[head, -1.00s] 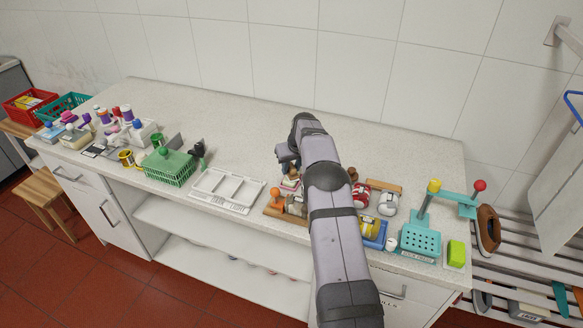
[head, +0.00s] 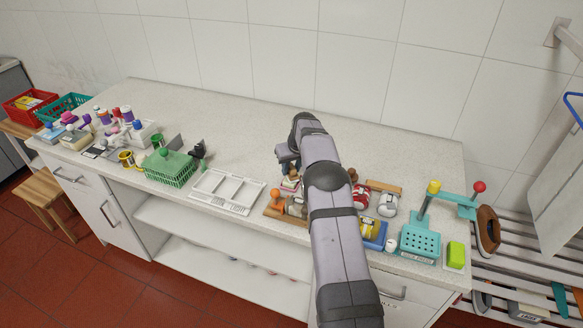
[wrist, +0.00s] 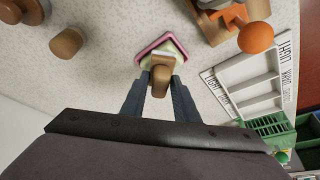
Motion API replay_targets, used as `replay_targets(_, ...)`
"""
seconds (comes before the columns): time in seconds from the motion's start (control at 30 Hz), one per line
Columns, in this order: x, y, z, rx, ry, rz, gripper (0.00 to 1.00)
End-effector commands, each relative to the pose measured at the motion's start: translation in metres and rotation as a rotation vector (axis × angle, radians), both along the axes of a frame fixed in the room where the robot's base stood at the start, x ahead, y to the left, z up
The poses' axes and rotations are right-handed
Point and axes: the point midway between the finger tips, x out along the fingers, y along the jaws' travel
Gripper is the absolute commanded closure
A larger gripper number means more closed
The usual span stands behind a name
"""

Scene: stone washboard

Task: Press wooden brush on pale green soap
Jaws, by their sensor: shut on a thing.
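My gripper (wrist: 158,98) is shut on the brown handle of the wooden brush (wrist: 160,80), which is upright between the two fingers. The pale green soap (wrist: 172,50) shows just beyond and around the brush's lower end, lying in a pink-rimmed dish (wrist: 148,46). The brush hides part of the soap, and I cannot tell whether its underside touches it. In the head view my gripper (head: 287,163) is partly hidden by my arm, just above the pink dish (head: 289,185) on the counter.
A wooden tray with an orange ball (wrist: 256,37) stands close by. A white compartment tray (wrist: 245,88) and a green basket (wrist: 268,126) lie to the right in the wrist view. A loose wooden piece (wrist: 68,42) stands left. The counter behind is clear (head: 230,120).

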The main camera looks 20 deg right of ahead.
Motion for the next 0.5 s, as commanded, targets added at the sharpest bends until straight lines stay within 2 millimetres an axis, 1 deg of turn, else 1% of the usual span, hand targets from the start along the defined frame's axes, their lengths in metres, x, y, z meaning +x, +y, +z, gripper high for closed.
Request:
replay_targets(0.03, 0.001, 0.000, 0.008, -0.001, -0.004, 0.000, 0.90)
replay_targets(0.1, 0.001, -0.001, 0.014, -0.002, -0.006, -0.001, 0.90)
replay_targets(0.5, 0.002, -0.001, 0.044, -0.002, -0.007, -0.001, 0.90)
